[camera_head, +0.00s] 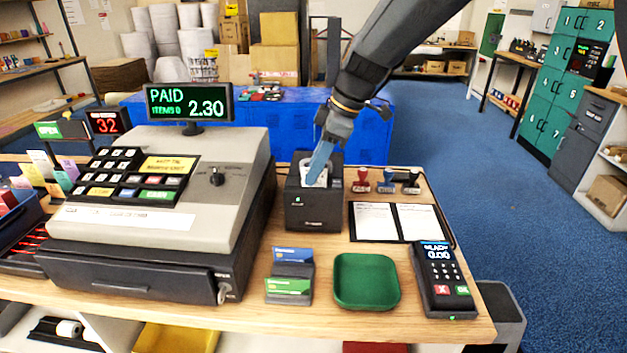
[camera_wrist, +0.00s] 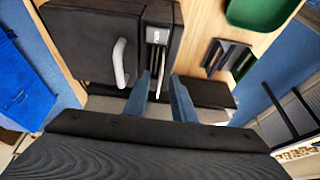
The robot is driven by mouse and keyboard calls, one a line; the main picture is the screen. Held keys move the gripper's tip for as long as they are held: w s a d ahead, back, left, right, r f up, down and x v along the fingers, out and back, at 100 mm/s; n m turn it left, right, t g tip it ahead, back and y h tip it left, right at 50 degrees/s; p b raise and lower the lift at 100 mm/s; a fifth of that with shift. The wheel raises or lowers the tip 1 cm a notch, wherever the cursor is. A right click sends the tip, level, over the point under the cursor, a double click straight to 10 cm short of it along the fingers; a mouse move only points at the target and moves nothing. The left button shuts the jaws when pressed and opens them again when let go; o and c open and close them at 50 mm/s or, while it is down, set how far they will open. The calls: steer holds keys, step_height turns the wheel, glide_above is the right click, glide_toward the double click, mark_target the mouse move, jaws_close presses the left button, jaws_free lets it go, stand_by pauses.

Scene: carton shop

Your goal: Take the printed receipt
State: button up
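The receipt printer (camera_head: 313,212) is a small black box on the counter, right of the cash register. A white receipt (camera_head: 306,168) stands up from its top. My gripper (camera_head: 318,172) reaches down over the printer, its blue fingers at the paper and partly covering it. In the wrist view my gripper (camera_wrist: 162,95) has its two fingers apart, with a thin white edge, apparently the receipt (camera_wrist: 160,82), between them. The gap on the right finger's side is clear, so the paper is not clamped. Dark housing fills the upper middle there.
The cash register (camera_head: 165,195) stands close on the left; its display (camera_head: 188,103) reads PAID 2.30. The tray also shows in the wrist view (camera_wrist: 258,12).

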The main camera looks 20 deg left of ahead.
steer(key=shift+a+f, duration=0.1)
steer(key=shift+f, duration=0.25)
steer(key=shift+c, duration=0.5)
jaws_close()
